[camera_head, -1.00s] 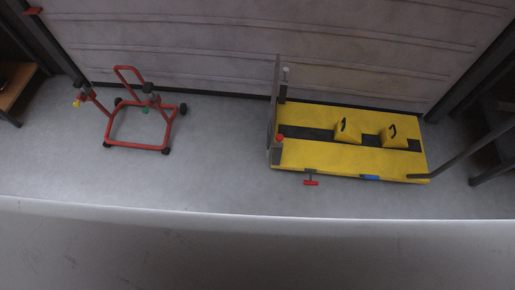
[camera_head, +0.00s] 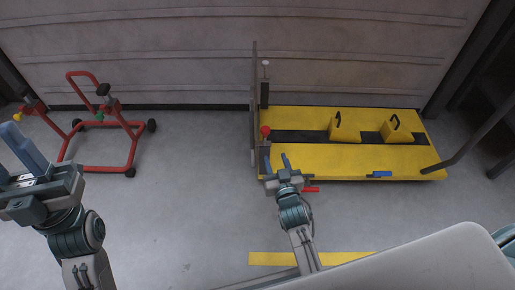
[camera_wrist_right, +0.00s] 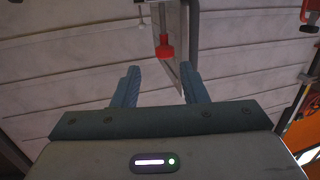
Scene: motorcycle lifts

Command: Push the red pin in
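A red round knob (camera_head: 265,131), which looks like the pin's head, stands on a post at the left end of the yellow motorcycle lift (camera_head: 380,158). In the right wrist view the red knob (camera_wrist_right: 164,47) hangs on a stem, upside down, beyond the fingertips. A red T-handle (camera_head: 311,190) also sticks out at the lift's front edge. My right gripper (camera_head: 277,158) is open and empty, just in front of and below the red knob in the head view, apart from it. My left gripper (camera_head: 14,150) looks open and empty at the far left, partly cut off by the frame.
A red wheeled stand (camera_head: 103,168) is at the left. An upright grey panel (camera_head: 254,90) rises beside the knob. Two yellow wedges (camera_head: 345,131) and a blue pedal (camera_head: 379,174) are on the lift. A dark bar (camera_head: 465,147) leans at right. The floor between is clear.

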